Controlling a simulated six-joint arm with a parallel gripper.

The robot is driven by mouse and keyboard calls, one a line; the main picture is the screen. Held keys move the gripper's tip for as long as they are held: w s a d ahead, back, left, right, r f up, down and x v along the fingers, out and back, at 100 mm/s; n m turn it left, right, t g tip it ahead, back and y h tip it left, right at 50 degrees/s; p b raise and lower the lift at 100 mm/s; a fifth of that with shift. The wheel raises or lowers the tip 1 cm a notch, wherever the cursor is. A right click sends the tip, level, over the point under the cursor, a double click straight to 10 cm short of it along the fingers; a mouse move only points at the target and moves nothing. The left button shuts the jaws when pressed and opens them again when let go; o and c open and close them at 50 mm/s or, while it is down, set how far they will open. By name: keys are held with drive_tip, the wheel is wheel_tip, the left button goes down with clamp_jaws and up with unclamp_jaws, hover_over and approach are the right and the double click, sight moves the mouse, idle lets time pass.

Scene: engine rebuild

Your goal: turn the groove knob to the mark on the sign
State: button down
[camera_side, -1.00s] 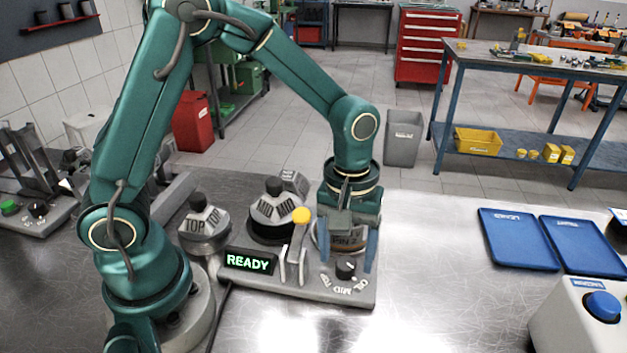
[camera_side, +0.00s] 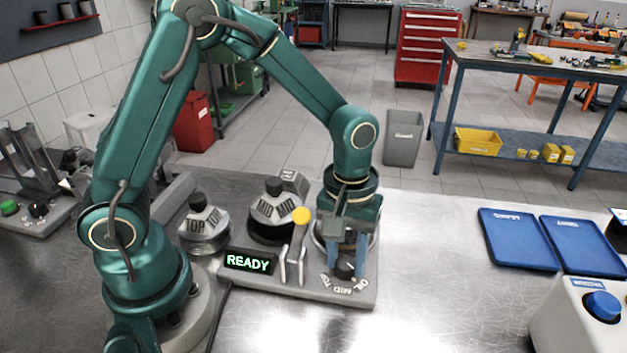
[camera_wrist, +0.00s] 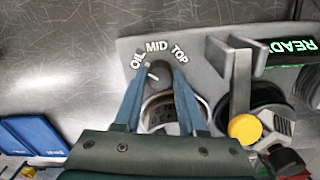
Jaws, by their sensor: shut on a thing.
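The groove knob (camera_side: 344,270) is a small dark knob at the front right of the grey fixture, with TOP, MID and OIL printed around it. In the wrist view the knob (camera_wrist: 158,76) has a pale pointer line that appears to lie on the OIL side. My gripper (camera_side: 347,264) points down with its blue fingers shut on the knob, one on each side. In the wrist view my gripper (camera_wrist: 160,75) has both fingertips at the knob's sides. The lit sign (camera_side: 248,262) reads READY in green; I cannot make out a groove mark on it.
A yellow-tipped lever (camera_side: 300,216) stands left of my gripper. Dark-knobbed round stands marked MID (camera_side: 273,210) and TOP (camera_side: 204,223) are farther left. A partly hidden round stand (camera_wrist: 160,108) is beside the knob. Blue trays (camera_side: 517,240) lie right; the table between is clear.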

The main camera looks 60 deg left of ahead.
drive_tip(key=m, duration=0.6)
drive_tip(key=shift+m, duration=0.4)
idle(0.4)
drive_tip(key=shift+c, duration=2.4)
unclamp_jaws()
